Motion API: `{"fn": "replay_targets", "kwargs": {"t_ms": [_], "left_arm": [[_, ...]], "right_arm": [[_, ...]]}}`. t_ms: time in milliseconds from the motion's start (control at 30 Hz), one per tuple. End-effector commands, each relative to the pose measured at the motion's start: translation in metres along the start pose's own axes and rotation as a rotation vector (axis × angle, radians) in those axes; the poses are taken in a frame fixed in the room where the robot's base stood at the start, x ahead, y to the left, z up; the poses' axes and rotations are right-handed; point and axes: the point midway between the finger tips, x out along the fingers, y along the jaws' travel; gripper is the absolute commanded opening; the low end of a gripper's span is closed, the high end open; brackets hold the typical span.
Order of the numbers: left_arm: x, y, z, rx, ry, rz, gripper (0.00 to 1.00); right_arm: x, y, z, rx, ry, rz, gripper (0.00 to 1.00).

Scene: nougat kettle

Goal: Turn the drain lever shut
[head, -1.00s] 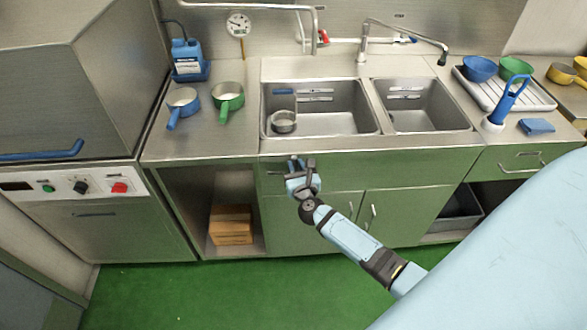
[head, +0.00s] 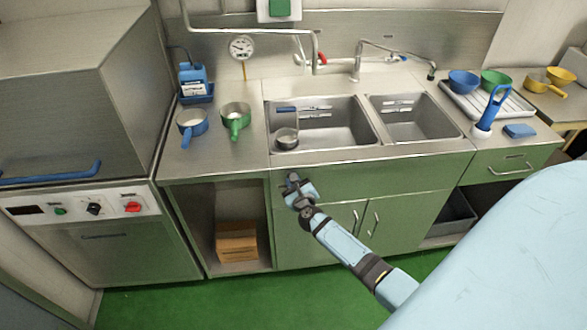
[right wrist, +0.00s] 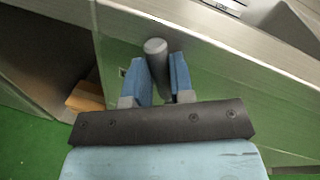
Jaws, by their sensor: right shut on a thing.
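The drain lever shows in the right wrist view as a grey round-ended handle (right wrist: 156,48) on the green cabinet front, just below the counter edge. My right gripper (right wrist: 161,72) has its two blue fingers on either side of this handle and is shut on it. In the head view my right gripper (head: 292,183) is at the upper left of the green front under the sink (head: 345,125). There the gripper mostly hides the lever, so its angle is hard to tell. My left gripper is in neither view.
The steel counter edge (head: 400,153) runs just above my right gripper. An open bay with a cardboard box (head: 237,241) is left of it. A small pot (head: 286,138) sits in the left basin. Blue (head: 192,123) and green (head: 236,117) pans stand on the counter.

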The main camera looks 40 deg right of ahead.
Motion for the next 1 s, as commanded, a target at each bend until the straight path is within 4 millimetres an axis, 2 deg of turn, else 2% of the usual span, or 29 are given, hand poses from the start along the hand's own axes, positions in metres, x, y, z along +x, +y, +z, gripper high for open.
{"fn": "replay_targets", "kwargs": {"t_ms": [200, 433, 1000], "left_arm": [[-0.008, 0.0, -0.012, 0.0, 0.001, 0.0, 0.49], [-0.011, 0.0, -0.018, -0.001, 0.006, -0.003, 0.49], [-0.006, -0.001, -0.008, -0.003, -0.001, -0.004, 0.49]], "right_arm": [[0.005, 0.016, 0.0, -0.19, 0.041, 0.002, 0.0], [0.009, 0.038, -0.007, -0.405, 0.083, 0.002, 0.0], [0.017, 0.077, -0.038, -0.899, 0.18, 0.002, 0.0]]}}
